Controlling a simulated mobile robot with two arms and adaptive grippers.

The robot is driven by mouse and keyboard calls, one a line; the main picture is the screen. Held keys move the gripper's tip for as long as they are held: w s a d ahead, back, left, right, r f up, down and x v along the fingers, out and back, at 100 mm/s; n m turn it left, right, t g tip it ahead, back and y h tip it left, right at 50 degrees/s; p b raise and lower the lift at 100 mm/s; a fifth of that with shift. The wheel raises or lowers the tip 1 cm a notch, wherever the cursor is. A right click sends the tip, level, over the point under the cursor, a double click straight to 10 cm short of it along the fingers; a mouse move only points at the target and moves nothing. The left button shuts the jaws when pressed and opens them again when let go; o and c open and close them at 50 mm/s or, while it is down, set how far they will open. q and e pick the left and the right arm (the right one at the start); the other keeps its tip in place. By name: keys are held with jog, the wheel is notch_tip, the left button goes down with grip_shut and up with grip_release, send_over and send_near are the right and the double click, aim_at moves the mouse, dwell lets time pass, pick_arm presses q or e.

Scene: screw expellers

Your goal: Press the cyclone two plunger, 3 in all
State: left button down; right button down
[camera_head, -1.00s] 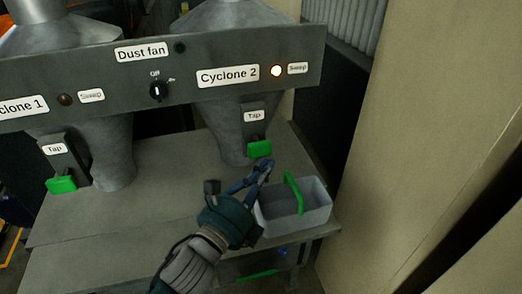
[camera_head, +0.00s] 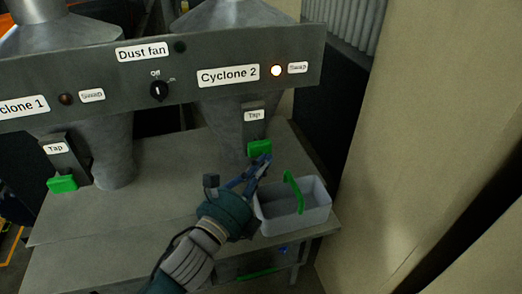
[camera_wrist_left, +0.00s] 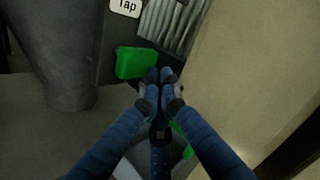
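The cyclone 2 plunger is a green block (camera_head: 258,147) under the "Tap" plate on the cyclone 2 cone (camera_head: 226,125). It also shows in the left wrist view (camera_wrist_left: 136,62). My left gripper (camera_head: 264,158) is at the plunger's lower right edge. In the left wrist view its blue fingertips (camera_wrist_left: 159,75) are together, with nothing seen between them, right beside the plunger's right edge. I cannot tell whether they touch it. The round lamp (camera_head: 276,70) by the "Cyclone 2" label is lit white. My right gripper is not in view.
A grey bin (camera_head: 300,220) with a green handle (camera_head: 294,190) stands on the table below right of the gripper. A beige wall (camera_head: 420,150) closes off the right. Cyclone 1 with its own green plunger (camera_head: 62,184) is at left. The table between the cones is clear.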

aim_at(263, 151)
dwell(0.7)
pick_arm(q)
jog(key=shift+w+a, duration=0.1)
jog(key=shift+w, duration=0.35)
jog(key=shift+w+a+p, duration=0.2)
jog(key=shift+w, duration=0.35)
jog(key=shift+w+a+p, duration=0.15)
jog(key=shift+w+a, duration=0.05)
jog(key=shift+w, duration=0.35)
dwell(1.3)
jog(key=shift+s+r, duration=0.1)
jog(key=shift+s+d+p, duration=0.15)
jog(key=shift+s+d, duration=0.1)
jog(key=shift+s, duration=0.45)
jog(key=shift+s+d+p, duration=0.15)
jog(key=shift+s+d, duration=0.1)
jog(key=shift+s, duration=0.45)
jog(key=shift+s+d, duration=0.25)
jog(key=shift+s, duration=0.55)
jog(key=shift+s+d, duration=0.25)
jog(key=shift+s, duration=0.55)
jog(key=shift+s+d, duration=0.25)
jog(key=shift+s, duration=0.55)
